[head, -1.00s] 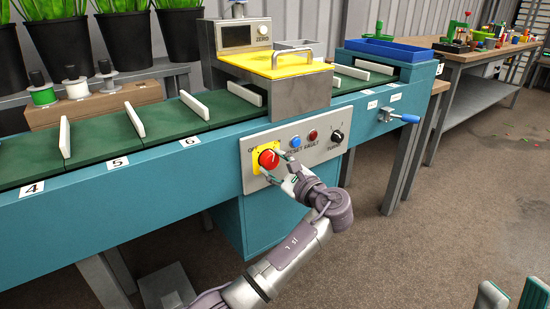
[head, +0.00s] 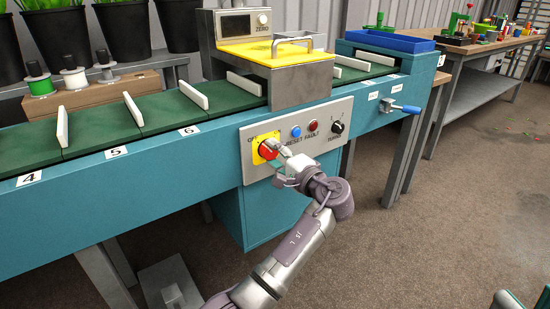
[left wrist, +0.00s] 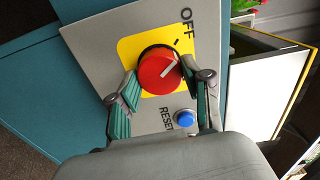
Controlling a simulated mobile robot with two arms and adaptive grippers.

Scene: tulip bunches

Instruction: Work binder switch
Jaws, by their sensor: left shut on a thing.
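The red round switch knob (head: 267,149) sits on a yellow plate (head: 258,140) on the grey control panel (head: 339,149). In the left wrist view the knob (left wrist: 153,76) has a white line slanting up and right, towards a black tick beside the word OFF. My left gripper (head: 273,155) is shut on the knob, one finger on each side of it, and partly hides it in the head view. A blue RESET button (head: 296,132), a red FAULT light (head: 313,126) and a black selector (head: 337,128) are to its right. My right gripper (head: 525,301) shows only partly at the lower right corner, fingers apart.
The teal conveyor (head: 110,165) carries a green belt with white dividers and a machine with a yellow lid (head: 270,53). A blue crank handle (head: 405,108) sticks out at right.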

